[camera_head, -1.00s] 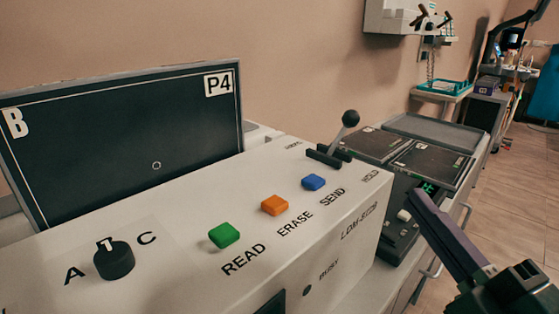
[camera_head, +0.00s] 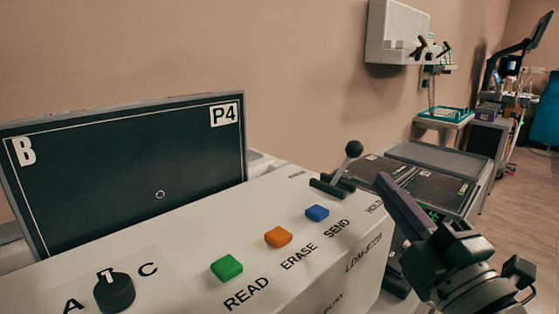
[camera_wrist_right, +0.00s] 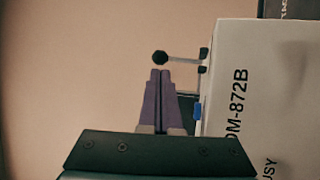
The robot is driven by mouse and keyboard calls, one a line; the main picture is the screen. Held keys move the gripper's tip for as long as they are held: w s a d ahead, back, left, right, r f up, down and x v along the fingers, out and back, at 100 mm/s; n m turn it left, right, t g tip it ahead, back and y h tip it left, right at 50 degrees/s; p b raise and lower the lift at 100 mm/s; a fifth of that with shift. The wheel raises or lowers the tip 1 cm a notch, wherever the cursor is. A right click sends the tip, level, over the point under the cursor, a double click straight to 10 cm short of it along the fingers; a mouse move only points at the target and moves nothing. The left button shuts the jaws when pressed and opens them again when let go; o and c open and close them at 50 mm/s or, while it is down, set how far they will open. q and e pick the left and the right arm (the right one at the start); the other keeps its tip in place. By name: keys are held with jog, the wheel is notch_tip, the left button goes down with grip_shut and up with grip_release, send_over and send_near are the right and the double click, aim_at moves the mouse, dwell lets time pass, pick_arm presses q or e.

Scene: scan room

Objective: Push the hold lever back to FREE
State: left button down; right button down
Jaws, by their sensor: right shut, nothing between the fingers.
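The hold lever (camera_head: 346,164) has a grey stem and a black ball knob. It stands in a dark slotted base (camera_head: 331,187) on top of the white reader box (camera_head: 190,270), near its right end. The stem tilts up and to the right in the head view. The lever's knob also shows in the right wrist view (camera_wrist_right: 160,58), just beyond the fingertips. My right gripper (camera_head: 382,180), with purple fingers, is shut and empty. Its tips are to the right of the lever, apart from it in the head view. My left gripper is not in view.
Green (camera_head: 227,268), orange (camera_head: 278,237) and blue (camera_head: 317,213) buttons and a black dial (camera_head: 114,292) are on the box top. A dark screen (camera_head: 125,175) stands behind. Dark panels and a grey tray (camera_head: 440,157) lie to the right.

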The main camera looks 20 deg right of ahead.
aim_at(359, 154)
jog(key=x, duration=0.5)
jog(key=shift+w, duration=0.15)
jog(key=shift+r, duration=0.1)
